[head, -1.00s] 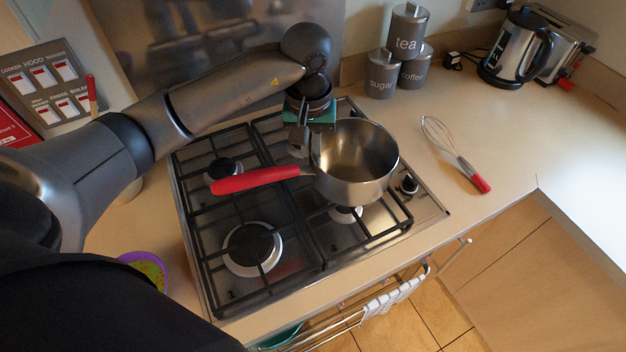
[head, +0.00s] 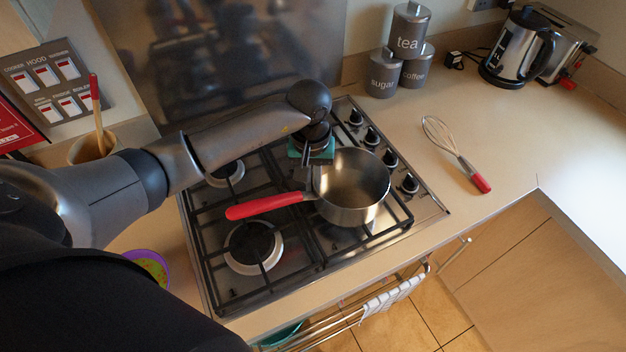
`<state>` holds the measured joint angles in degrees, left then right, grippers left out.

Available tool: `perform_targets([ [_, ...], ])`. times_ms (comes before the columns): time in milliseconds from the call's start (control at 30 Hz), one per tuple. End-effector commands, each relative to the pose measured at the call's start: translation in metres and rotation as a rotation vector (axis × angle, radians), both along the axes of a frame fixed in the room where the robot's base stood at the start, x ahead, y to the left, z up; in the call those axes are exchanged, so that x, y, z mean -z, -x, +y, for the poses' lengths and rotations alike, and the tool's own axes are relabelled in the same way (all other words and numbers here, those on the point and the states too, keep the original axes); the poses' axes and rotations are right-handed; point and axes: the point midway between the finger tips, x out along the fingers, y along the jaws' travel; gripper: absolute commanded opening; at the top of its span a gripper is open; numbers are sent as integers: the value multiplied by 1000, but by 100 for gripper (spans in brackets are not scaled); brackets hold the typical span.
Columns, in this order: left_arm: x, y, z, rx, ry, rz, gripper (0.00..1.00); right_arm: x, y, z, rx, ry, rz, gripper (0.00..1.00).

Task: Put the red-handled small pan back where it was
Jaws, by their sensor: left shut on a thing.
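The small pan is a steel saucepan (head: 352,200) with a red handle (head: 264,205) pointing left. It is over the front right part of the gas hob (head: 215,298); whether its base touches the grate cannot be told. My left gripper (head: 309,180) comes down at the pan's left rim and is shut on the pan near where the handle joins. Its fingertips are partly hidden against the pan. My right gripper is not in view.
A whisk (head: 455,153) with a red end lies on the worktop to the right. Grey canisters (head: 411,32) and a kettle (head: 517,47) stand at the back. A purple-rimmed bowl (head: 150,262) is left of the hob. The right worktop is mostly clear.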

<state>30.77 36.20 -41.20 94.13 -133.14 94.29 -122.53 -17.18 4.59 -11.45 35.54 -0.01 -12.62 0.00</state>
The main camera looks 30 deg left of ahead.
Motion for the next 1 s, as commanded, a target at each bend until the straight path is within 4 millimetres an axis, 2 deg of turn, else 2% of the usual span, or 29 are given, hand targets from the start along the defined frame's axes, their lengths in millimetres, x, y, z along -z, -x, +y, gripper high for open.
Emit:
perform_targets([
  [333,7,-1,-1,0,3,-4,0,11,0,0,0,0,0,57],
  [367,8,0,0,0,1,1,9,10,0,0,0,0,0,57],
  [600,7,0,0,0,0,1,36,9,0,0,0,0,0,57],
  [1000,2,0,0,0,0,1,37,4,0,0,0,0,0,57],
])
